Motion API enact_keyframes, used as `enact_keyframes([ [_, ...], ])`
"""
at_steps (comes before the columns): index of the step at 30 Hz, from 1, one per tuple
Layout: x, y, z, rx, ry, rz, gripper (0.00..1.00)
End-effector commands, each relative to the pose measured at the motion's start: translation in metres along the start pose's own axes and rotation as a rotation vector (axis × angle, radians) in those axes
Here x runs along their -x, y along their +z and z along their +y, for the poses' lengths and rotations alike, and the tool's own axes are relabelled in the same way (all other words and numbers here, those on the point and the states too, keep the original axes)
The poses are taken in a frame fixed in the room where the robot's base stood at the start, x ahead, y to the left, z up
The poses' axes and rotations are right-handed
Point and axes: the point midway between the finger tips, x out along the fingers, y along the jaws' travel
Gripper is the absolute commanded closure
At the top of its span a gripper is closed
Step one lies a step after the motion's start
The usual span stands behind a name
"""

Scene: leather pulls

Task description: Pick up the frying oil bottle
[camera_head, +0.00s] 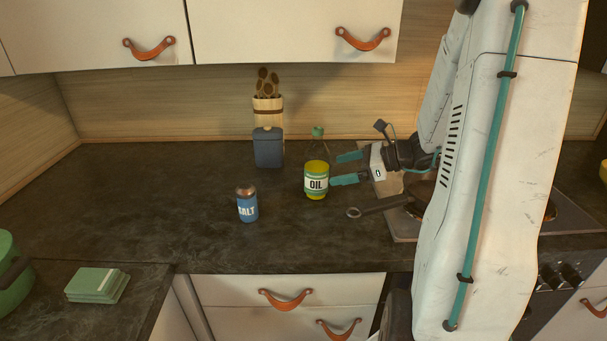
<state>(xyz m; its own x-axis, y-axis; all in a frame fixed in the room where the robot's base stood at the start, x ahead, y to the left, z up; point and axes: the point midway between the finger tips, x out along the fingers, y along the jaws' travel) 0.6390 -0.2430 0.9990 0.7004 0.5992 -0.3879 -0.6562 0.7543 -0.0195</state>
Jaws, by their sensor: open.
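The frying oil bottle (316,170) stands upright on the dark countertop, near the middle of the view. It is clear with yellow oil, a green cap and a white label reading "OIL". My gripper (343,168) is just to the right of the bottle, its two teal fingers pointing left toward it. The fingers are apart, with nothing held between them. The fingertips look close to the bottle's right side; I cannot tell whether they touch it.
A blue salt shaker (247,205) stands left of the bottle. A blue-grey container (268,148) and a utensil holder (267,105) are behind. A pan handle (380,206) reaches left from the stove, below my gripper. Green coasters (97,284) lie front left.

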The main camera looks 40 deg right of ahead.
Motion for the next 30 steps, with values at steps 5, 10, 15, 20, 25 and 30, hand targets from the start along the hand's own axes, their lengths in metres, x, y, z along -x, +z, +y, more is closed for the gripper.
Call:
enact_keyframes([
  [5,-0.012,-0.008,-0.003,-0.029,-0.008,-0.006,0.12],
  [10,-0.032,-0.008,-0.002,-0.026,-0.007,-0.005,0.12],
  [15,-0.058,-0.010,-0.002,-0.026,-0.005,-0.005,0.12],
  [20,-0.075,-0.009,-0.003,-0.026,-0.007,-0.006,0.12],
  [25,-0.077,-0.009,-0.003,-0.026,-0.010,-0.006,0.12],
  [30,-0.077,-0.009,-0.003,-0.026,-0.010,-0.006,0.34],
])
